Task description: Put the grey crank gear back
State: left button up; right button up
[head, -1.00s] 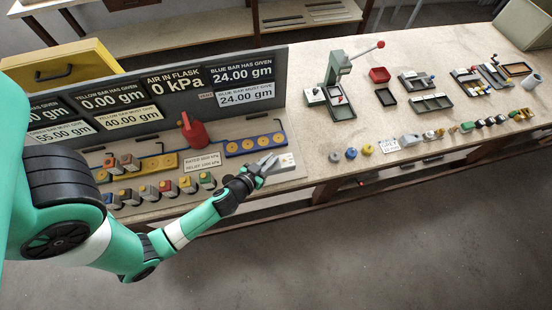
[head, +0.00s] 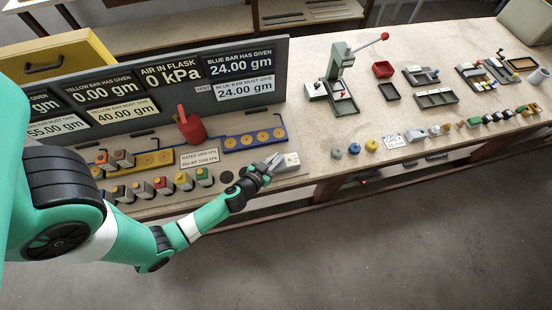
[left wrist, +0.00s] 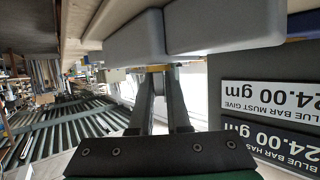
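A small blue-grey round part (head: 337,154) lies on the bench's front strip, left of another blue-grey part (head: 354,149) and a yellow one (head: 371,145). I cannot tell for certain which is the grey crank gear. My left gripper (head: 272,162) is at the front right end of the display station, close to a pale block (head: 287,163) and apart from those parts. In the left wrist view its two fingers (left wrist: 161,78) stand apart with nothing clear between them, beneath grey blocks (left wrist: 135,40). My right gripper is not in view.
A sign reading grey 10 mm (head: 393,140) stands right of the yellow part, with several small parts beyond. A lever press (head: 340,88) and trays (head: 436,98) stand behind. A red flask (head: 190,127) and several coloured-top blocks (head: 163,184) are at the station. Bare bench (head: 315,135) lies between.

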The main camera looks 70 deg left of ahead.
pick_arm(q)
jog(key=o, duration=0.4)
jog(key=shift+r, duration=0.1)
jog(key=shift+r+p, duration=0.2)
jog(key=shift+p, duration=0.1)
jog(key=b+v, duration=0.2)
jog(key=v, duration=1)
jog(key=shift+b, duration=0.35)
jog(key=shift+a, duration=0.1)
